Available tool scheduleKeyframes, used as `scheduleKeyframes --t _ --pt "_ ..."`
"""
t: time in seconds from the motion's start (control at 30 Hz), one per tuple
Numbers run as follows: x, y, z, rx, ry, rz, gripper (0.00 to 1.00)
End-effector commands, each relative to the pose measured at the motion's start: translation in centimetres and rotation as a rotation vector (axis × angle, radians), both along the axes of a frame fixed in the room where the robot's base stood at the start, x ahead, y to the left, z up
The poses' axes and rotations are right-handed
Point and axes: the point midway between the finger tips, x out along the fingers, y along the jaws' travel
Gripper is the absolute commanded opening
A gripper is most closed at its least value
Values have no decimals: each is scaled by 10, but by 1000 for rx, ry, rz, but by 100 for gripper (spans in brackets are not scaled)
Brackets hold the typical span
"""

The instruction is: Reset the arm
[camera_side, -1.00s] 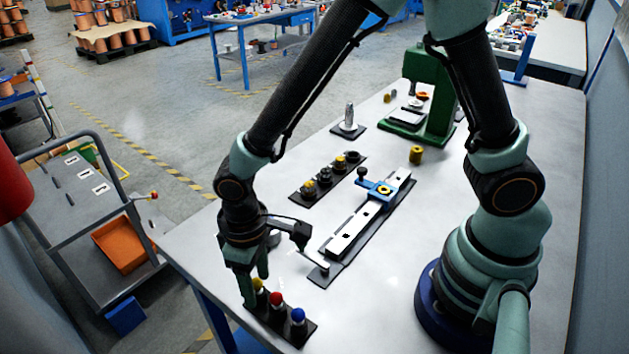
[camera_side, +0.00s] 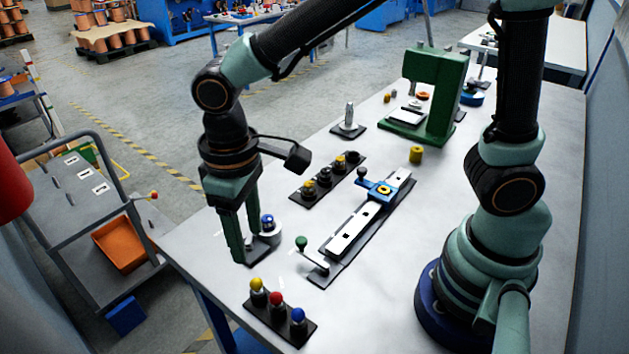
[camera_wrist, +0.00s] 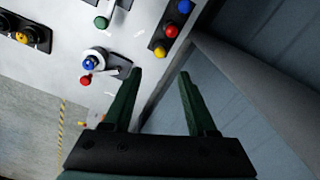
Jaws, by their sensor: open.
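My gripper (camera_side: 246,257) is raised over the near left part of the table, with its green fingers pointing down. In the wrist view its two fingers (camera_wrist: 160,74) stand apart with nothing between them. In the side view a round grey piece with a blue knob (camera_side: 267,222) shows behind and beside the fingers; it also shows in the wrist view (camera_wrist: 88,65). A black strip with yellow, red and blue knobs (camera_side: 276,305) lies in front of the gripper. I cannot tell whether the fingers touch anything.
A white rail with a blue clamp (camera_side: 355,228) lies mid-table, a green-knobbed lever (camera_side: 301,243) at its near end. A black strip of pulleys (camera_side: 325,180) lies behind it. A green press (camera_side: 433,95) stands at the back, near a yellow cylinder (camera_side: 416,154).

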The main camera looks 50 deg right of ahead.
Motion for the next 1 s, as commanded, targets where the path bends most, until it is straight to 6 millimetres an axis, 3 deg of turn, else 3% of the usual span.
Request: scheduleKeyframes --t 0.3,0.43,0.67,0.8,1.0 --pt "0 -1 4 1 -2 -3 58" --pt "6 -16 15 21 -32 -32 58" --pt "15 -85 56 84 -176 -158 58" --pt "11 -131 76 105 -282 -241 58" --pt "-2 -181 92 107 -416 -338 58"
